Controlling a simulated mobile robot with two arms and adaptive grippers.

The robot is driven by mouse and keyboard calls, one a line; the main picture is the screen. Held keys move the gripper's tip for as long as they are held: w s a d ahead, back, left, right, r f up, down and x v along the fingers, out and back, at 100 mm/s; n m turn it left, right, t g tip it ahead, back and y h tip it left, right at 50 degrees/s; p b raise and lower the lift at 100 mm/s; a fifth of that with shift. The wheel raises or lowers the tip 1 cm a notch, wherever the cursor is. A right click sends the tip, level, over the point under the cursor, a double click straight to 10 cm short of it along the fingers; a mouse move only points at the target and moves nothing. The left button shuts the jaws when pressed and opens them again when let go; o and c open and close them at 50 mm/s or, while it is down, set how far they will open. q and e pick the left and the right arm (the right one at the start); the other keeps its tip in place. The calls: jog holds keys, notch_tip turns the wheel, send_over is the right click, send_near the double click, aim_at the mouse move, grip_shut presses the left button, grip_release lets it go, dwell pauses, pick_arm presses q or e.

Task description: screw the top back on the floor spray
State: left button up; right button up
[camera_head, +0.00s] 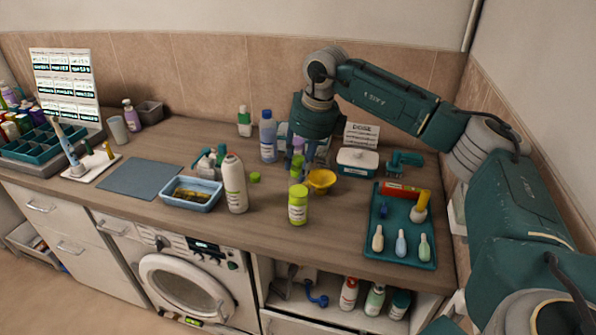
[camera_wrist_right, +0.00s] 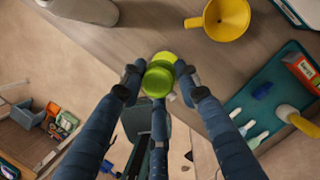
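My right gripper (camera_head: 297,164) points down over the middle of the counter. In the right wrist view its fingers (camera_wrist_right: 158,75) close in from both sides on a lime-green round top (camera_wrist_right: 157,82); a second lime-green round piece (camera_wrist_right: 166,57) shows just beyond it. In the head view a lime-green piece (camera_head: 296,173) shows under the fingers. A lime-green bottle with a pale label (camera_head: 298,206) stands upright in front of it. A tall white bottle (camera_head: 235,185) stands to the left. A loose green cap (camera_head: 254,177) lies on the counter behind it. My left gripper is not in view.
A yellow funnel (camera_head: 321,180) stands close to the right of my gripper. A teal tray (camera_head: 412,253) with small bottles lies further right. A blue tub (camera_head: 190,205) is at left. A blue bottle (camera_head: 268,140) stands behind. A grey mat (camera_head: 140,177) is bare.

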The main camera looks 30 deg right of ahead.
jog(key=shift+d, duration=0.1)
jog(key=shift+c, duration=0.7)
jog(key=shift+f, duration=0.1)
jog(key=m, duration=0.3)
jog(key=shift+m+h, duration=0.3)
jog(key=shift+h, duration=0.1)
jog(key=o, duration=1.1)
jog(key=v, duration=1.2)
